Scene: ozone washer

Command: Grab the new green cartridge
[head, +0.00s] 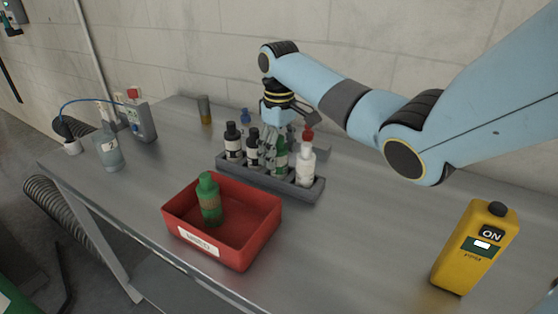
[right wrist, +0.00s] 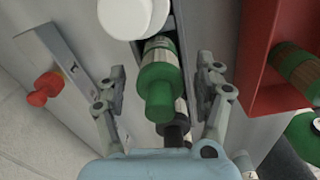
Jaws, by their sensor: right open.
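The green cartridge (head: 281,157) stands upright in a grey rack (head: 262,182), between a dark-capped bottle and a white bottle. My right gripper (head: 271,153) is above the rack, pointing down at it. In the right wrist view my right gripper (right wrist: 158,75) is open, with one finger on each side of the green cartridge (right wrist: 159,82); contact with it cannot be told. Another green bottle (head: 209,201), with a brownish label, stands in a red bin (head: 237,251). My left gripper is not in view.
The white bottle (head: 305,166) and dark-capped bottles (head: 233,143) crowd the rack. A red knob (right wrist: 44,89) on a metal bracket is behind it. A yellow ON box (head: 474,250) is at right; a jar (head: 108,152) is at left.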

